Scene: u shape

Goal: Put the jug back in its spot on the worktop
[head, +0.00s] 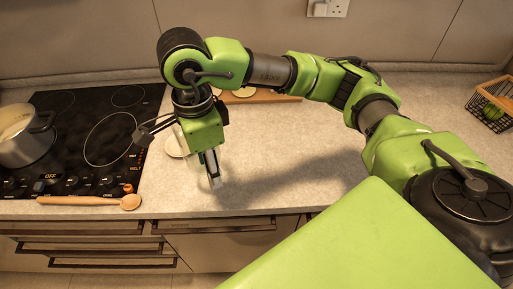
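My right gripper (177,158) hangs over the worktop (285,175), just right of the hob. Its arm comes in from the right. Its two fingers are spread wide apart, one toward the hob and one pointing down toward the front of the worktop. A pale, partly see-through shape (176,146) shows between and behind the fingers; it may be the jug, but its outline is too faint and covered to be sure. I cannot tell whether a finger touches it. My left gripper is not in view.
The black hob (75,103) is at the left, with a metal pot (24,140) on it. A wooden spoon (90,201) lies along its front edge. A wooden board (262,97) lies behind my arm. A wire basket (491,108) stands far right. The middle worktop is clear.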

